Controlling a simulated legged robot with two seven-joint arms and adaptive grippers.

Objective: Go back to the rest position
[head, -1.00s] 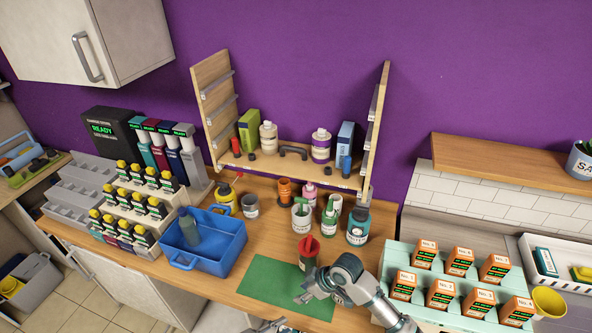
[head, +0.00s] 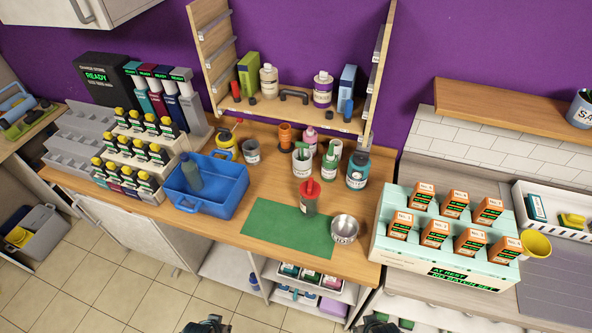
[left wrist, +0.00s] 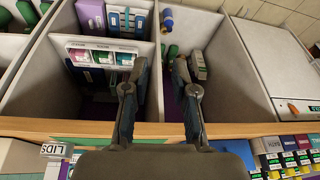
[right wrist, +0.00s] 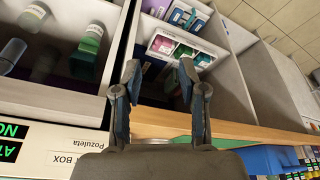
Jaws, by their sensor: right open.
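My left gripper (head: 203,325) and right gripper (head: 380,322) show only as dark tips at the bottom edge of the head view, in front of the wooden bench (head: 262,185). In the left wrist view the left fingers (left wrist: 160,75) are apart with nothing between them. In the right wrist view the right fingers (right wrist: 160,72) are also apart and empty. A metal bowl (head: 344,230) stands at the right end of the green mat (head: 285,228). A red-topped container (head: 309,198) stands upright at the mat's back edge. Both grippers are clear of them.
A blue bin (head: 225,190) with a bottle in it sits left of the mat. A pale stand (head: 385,250) with several orange boxes is at the right. Open shelves (head: 265,270) with trays lie below the bench front. The floor (head: 100,290) at left is clear.

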